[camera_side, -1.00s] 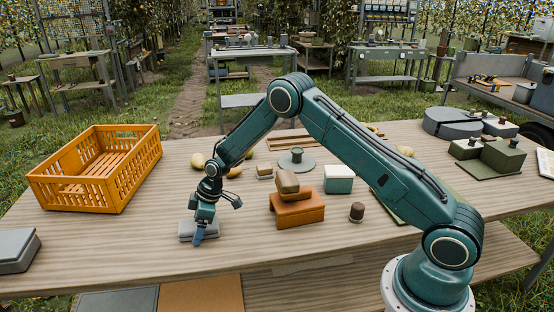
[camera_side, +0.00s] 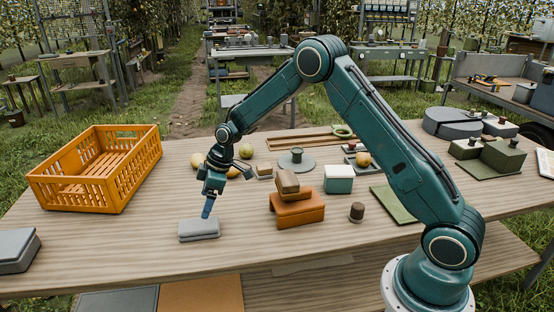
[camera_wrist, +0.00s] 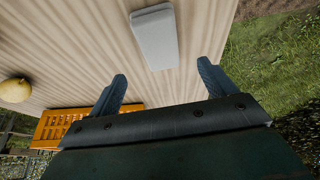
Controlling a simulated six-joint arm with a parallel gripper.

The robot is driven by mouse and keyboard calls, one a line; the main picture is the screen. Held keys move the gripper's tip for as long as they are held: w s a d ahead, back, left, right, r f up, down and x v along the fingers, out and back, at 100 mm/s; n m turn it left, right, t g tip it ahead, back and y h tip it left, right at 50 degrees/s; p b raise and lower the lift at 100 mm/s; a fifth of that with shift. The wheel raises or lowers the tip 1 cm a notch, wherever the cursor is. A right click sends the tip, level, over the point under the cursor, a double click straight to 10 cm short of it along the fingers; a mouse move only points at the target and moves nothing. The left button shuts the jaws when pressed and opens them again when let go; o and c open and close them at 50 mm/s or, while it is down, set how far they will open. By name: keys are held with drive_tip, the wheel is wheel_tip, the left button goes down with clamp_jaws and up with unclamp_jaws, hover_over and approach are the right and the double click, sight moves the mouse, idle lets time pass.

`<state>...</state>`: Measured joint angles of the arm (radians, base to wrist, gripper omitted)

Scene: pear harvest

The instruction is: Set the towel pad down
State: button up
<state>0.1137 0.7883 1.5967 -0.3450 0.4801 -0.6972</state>
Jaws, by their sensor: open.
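The towel pad (camera_side: 199,229) is a grey, folded, soft-edged block lying flat on the wooden table, left of the brown block stack. My gripper (camera_side: 207,207) is just above it in the side view, pointing down, apart from the pad. In the wrist view the pad (camera_wrist: 155,37) lies on the table beyond the fingertips, with nothing between the fingers. The two blue fingers of my gripper (camera_wrist: 162,80) are spread apart and empty.
An orange crate (camera_side: 70,188) stands at the table's left. Brown blocks (camera_side: 297,208), a white-and-green box (camera_side: 338,179) and a small dark cylinder (camera_side: 356,212) are to the right. A grey block (camera_side: 15,248) sits at the left front edge. The table around the pad is clear.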

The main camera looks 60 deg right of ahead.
drive_tip(key=shift+v, duration=1.15)
drive_tip(key=s+r+m+t+h, duration=0.15)
drive_tip(key=s+r+m, duration=0.25)
drive_tip(key=s+r, duration=1.25)
drive_tip(key=s+r+m+h, duration=0.1)
drive_tip(key=s+r+m, duration=0.1)
drive_tip(key=s, duration=0.9)
drive_tip(key=s+r+m, duration=0.3)
drive_tip(key=s, duration=0.7)
drive_tip(key=shift+s+d+t+h, duration=0.35)
drive_tip(key=shift+s+d+t, duration=0.05)
drive_tip(key=shift+d+t, duration=0.1)
